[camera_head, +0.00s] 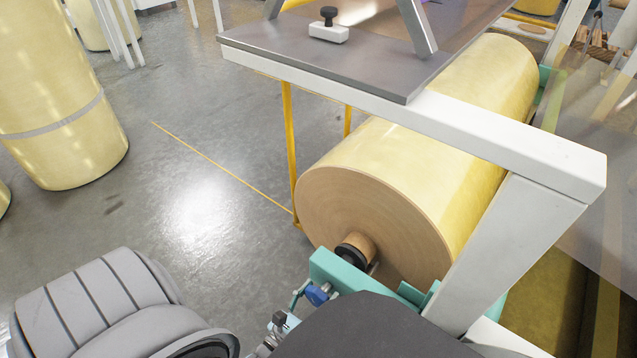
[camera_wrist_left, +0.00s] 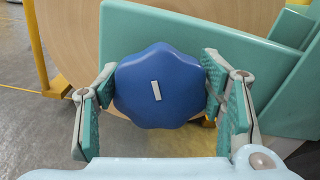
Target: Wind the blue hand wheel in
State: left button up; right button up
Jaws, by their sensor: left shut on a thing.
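The blue hand wheel (camera_wrist_left: 140,100) fills the middle of the left wrist view, a lobed disc with a small white mark, its face toward the camera. It also shows small in the head view (camera_head: 318,294), beside the green bracket (camera_head: 345,271). My left gripper (camera_wrist_left: 158,78) has one green-padded finger on each side of the wheel and is shut on its rim. In the head view my left gripper (camera_head: 302,301) is small and partly hidden by a dark shape in front. My right gripper is in neither view.
A big yellow tape roll (camera_head: 400,165) with a brown end sits on a shaft above the bracket. A white frame beam (camera_head: 520,145) and a grey shelf (camera_head: 340,62) stand over it. Yellow posts (camera_head: 290,140) are nearby.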

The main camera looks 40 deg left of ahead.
pick_arm(q)
jog(key=shift+s+f+m, duration=0.1)
jog(key=shift+m, duration=0.4)
jog(key=o, duration=1.1)
jog(key=s, duration=1.2)
jog(key=shift+d, duration=0.2)
